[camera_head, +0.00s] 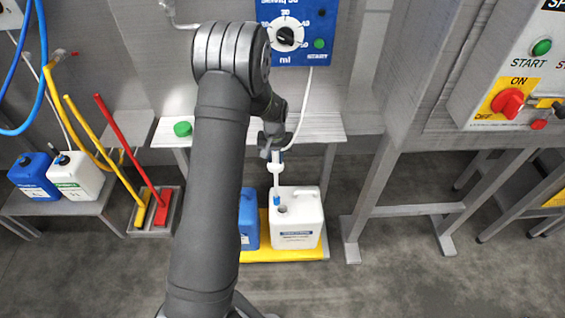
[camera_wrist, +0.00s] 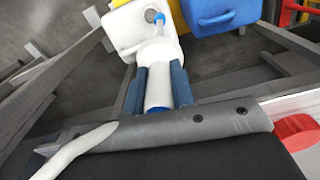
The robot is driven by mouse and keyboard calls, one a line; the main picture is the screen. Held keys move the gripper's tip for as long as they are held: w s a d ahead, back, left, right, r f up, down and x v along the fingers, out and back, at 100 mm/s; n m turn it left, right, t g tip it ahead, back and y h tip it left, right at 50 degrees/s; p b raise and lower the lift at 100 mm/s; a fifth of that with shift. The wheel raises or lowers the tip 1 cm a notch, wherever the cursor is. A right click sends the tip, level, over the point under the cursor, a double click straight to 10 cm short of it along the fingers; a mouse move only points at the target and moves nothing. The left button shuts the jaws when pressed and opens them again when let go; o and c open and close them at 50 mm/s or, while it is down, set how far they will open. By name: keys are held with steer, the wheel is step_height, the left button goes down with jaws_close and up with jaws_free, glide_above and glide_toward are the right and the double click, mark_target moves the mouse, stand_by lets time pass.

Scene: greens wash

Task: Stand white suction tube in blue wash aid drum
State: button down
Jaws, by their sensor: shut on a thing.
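My gripper (camera_head: 275,152) is shut on the upper part of the white suction tube (camera_head: 276,176), above the drums. In the wrist view the blue fingers (camera_wrist: 157,92) grip the tube (camera_wrist: 158,60) from both sides. The tube points down to the white drum (camera_head: 298,222), its lower end at the drum's top opening; I cannot tell whether it is inside or just above. The blue wash aid drum (camera_head: 249,230) stands left of the white drum, partly hidden by my arm. In the wrist view the white drum (camera_wrist: 122,32) and blue drum (camera_wrist: 220,12) stand side by side.
Both drums stand on a yellow base (camera_head: 290,253). A thin white hose (camera_head: 304,105) runs from the tube up to the blue dosing unit (camera_head: 290,40). A steel shelf (camera_head: 318,128) lies above the drums. Another blue (camera_head: 35,178) and white drum (camera_head: 77,178) stand far left.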

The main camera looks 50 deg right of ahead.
steer(key=w+a+r+n, duration=0.2)
steer(key=w+a+n, duration=0.2)
steer(key=w+a, duration=0.5)
steer(key=w+a+r+n, duration=0.3)
steer(key=w+a+n, duration=0.1)
steer(key=w+a, duration=0.6)
steer(key=shift+a, duration=0.5)
step_height(320, 180, down, 32)
steer(key=shift+r, duration=0.25)
stand_by(1.5)
steer(key=c, duration=1.1)
jaws_free()
steer(key=shift+c, duration=0.2)
